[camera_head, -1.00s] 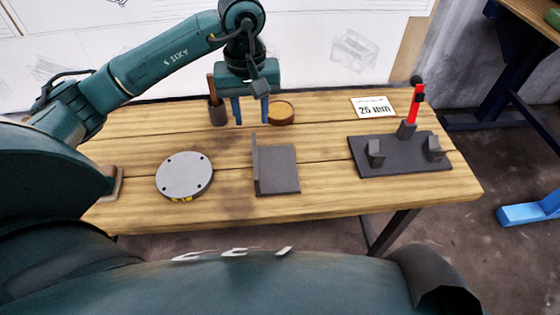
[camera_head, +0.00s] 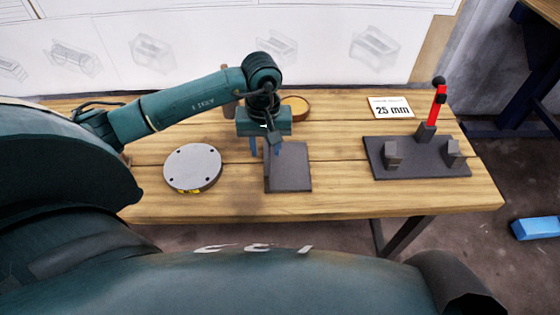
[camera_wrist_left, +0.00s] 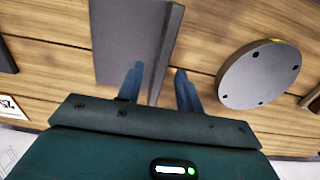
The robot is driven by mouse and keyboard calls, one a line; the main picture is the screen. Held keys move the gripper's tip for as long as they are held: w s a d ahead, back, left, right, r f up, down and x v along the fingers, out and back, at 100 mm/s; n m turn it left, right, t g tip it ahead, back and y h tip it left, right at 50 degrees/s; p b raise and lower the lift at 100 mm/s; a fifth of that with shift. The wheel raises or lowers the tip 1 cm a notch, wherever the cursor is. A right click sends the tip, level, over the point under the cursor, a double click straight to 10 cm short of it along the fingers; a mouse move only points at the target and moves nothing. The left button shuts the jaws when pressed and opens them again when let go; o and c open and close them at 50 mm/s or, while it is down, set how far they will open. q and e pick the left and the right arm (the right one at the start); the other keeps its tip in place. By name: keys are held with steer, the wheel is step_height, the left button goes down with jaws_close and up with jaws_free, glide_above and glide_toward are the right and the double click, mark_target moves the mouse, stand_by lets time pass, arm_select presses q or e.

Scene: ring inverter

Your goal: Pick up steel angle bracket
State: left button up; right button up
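The steel angle bracket (camera_head: 289,172) is a dark grey L-shaped plate on the wooden table, with its upright flange along its left side. It also shows in the left wrist view (camera_wrist_left: 125,40). My left gripper (camera_head: 265,149) is above the back end of the bracket, pointing down, with blue fingers. In the left wrist view the gripper (camera_wrist_left: 158,72) is open, with one finger on each side of the upright flange and a gap visible. Whether a finger touches the flange is not clear. My right gripper is in neither view.
A grey round disc (camera_head: 193,168) with holes lies left of the bracket. A dark fixture plate (camera_head: 415,169) with blocks and a red-handled clamp (camera_head: 437,105) stands to the right. A "25 mm" card (camera_head: 391,108) and a round wooden dish (camera_head: 296,106) lie behind.

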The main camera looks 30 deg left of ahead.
arm_select(q)
step_height(320, 180, down, 2)
steer(key=shift+f, duration=0.1)
jaws_close()
stand_by(0.4)
stand_by(1.0)
steer(key=shift+w+r, duration=0.2)
steer(key=shift+r, duration=0.15)
